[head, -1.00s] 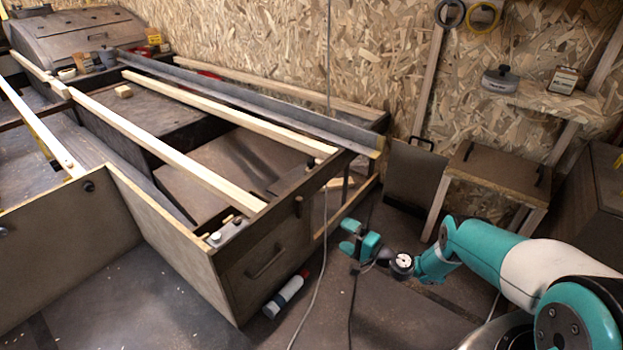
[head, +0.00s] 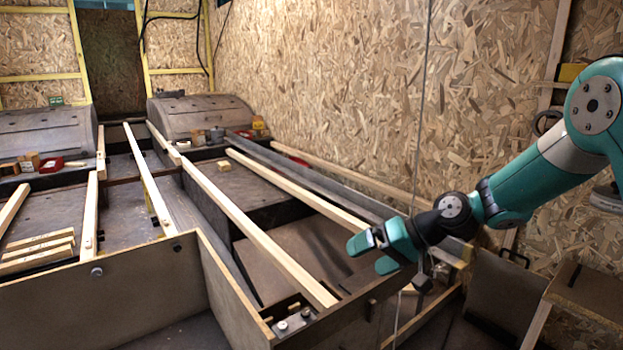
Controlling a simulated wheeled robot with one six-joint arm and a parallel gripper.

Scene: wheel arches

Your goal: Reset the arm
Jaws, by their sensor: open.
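My teal and dark arm reaches in from the right in the head view. My gripper (head: 366,254) is at its end, in front of the near right corner of the wooden frame. Its two teal fingers point left and stand apart, with nothing seen between them. It appears above the right side of the frame; the exact gap to the wood cannot be told.
Pale wooden battens (head: 258,231) lie across the dark frame. A front panel (head: 105,302) closes its near side. Two wheel arches (head: 203,112) stand at the back, with small boxes (head: 28,162) nearby. A chipboard wall (head: 330,80) rises at the right. A cable hangs beside my gripper.

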